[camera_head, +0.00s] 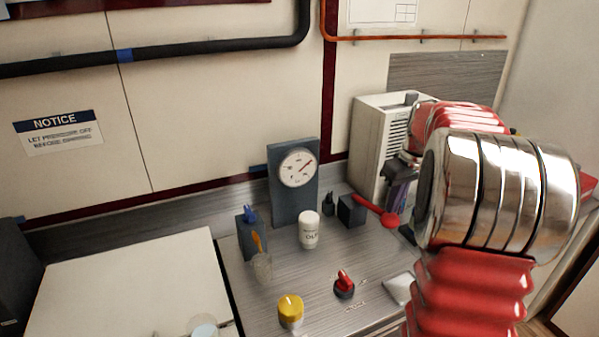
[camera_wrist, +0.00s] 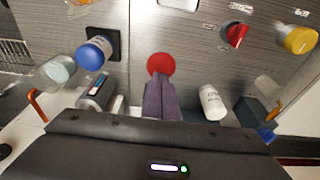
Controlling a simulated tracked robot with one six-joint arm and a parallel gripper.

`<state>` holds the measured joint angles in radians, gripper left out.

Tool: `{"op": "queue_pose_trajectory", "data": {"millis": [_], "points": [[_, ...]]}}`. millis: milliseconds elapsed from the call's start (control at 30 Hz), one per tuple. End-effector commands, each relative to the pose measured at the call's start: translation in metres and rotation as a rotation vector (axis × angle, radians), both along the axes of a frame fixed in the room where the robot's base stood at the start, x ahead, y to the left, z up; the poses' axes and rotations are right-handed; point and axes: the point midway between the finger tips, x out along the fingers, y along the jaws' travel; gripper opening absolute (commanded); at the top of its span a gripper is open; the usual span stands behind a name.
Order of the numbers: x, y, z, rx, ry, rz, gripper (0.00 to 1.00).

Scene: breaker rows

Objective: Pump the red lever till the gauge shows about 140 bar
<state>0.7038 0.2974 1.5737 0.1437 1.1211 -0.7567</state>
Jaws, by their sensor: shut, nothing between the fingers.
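The red lever (camera_head: 373,210) comes out of a dark block (camera_head: 351,211) and slopes down to the right, ending in a round knob. The knob (camera_wrist: 161,63) shows in the wrist view just beyond my fingertips. My gripper (camera_head: 392,208) is shut and empty, its purple-grey fingers (camera_wrist: 160,85) together close to the knob. I cannot tell whether they touch it.
A white bottle (camera_head: 309,230) stands left of the lever. A red rotary switch (camera_head: 344,285) and a yellow button (camera_head: 290,310) are in front. A white vented box (camera_head: 372,140) stands behind my arm.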

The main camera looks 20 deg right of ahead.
Motion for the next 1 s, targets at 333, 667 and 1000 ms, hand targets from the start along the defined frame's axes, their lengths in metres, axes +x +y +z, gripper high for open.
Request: {"op": "queue_pose_trajectory", "data": {"millis": [333,667,1000], "points": [[0.0,0.0,0.005,0.0,-0.001,0.0,0.0],[0.0,0.0,0.028,-0.001,-0.001,0.0,0.0],[0.0,0.0,0.049,0.0,0.0,0.0,0.0]]}}
